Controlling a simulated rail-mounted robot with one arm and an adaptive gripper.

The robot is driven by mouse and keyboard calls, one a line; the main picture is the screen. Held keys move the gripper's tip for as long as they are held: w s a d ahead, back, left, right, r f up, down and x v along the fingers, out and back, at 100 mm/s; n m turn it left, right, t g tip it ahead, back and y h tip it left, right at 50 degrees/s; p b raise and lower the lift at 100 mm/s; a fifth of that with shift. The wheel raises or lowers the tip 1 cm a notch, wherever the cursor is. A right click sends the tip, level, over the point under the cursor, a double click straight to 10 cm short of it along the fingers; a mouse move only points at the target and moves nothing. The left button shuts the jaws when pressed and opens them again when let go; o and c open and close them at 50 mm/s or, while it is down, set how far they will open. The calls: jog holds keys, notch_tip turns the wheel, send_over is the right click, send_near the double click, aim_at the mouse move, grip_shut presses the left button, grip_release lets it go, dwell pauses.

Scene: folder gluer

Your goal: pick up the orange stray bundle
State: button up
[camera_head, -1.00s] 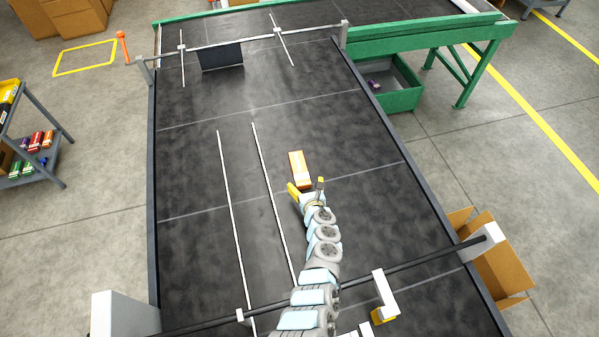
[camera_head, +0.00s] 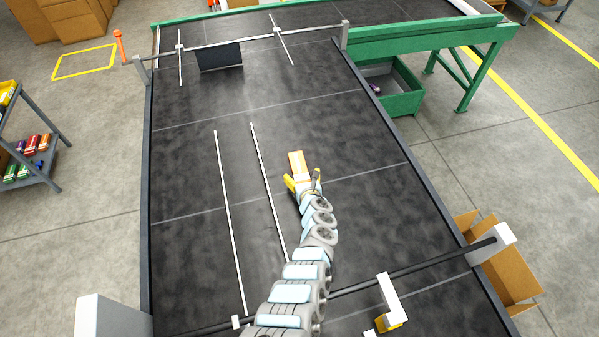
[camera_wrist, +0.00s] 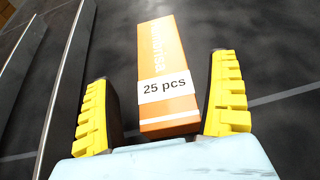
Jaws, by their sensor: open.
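The orange stray bundle (camera_head: 297,164) lies on the black conveyor belt, to the right of two thin metal rails. In the wrist view the orange bundle (camera_wrist: 165,60) carries a white band reading "25 pcs". My gripper (camera_head: 303,184) is open at the near end of the bundle. In the wrist view its yellow ribbed fingers (camera_wrist: 160,110) stand apart, with the near end of the bundle between them. A gap shows on each side, narrower on the right. The bundle's near end is partly hidden in the head view by my gripper.
Two thin rails (camera_head: 268,190) run along the belt (camera_head: 370,210) left of the bundle. A dark bar (camera_head: 420,272) crosses the near end, with a white bracket (camera_head: 389,295). A green bin (camera_head: 400,88) stands beyond the right edge. The belt right of the bundle is clear.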

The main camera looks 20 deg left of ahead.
aim_at(300, 169)
jog(key=shift+f+b+x, duration=0.2)
jog(key=shift+b+x, duration=1.6)
jog(key=shift+b, duration=0.2)
jog(key=shift+w+a+f+b, duration=0.2)
jog(key=shift+w+b, duration=0.25)
jog(key=shift+b, duration=0.4)
jog(key=shift+r, duration=0.1)
jog(key=shift+a, duration=0.1)
jog(key=c, duration=1.3)
jog(key=shift+r, duration=0.1)
jog(key=shift+c, duration=0.2)
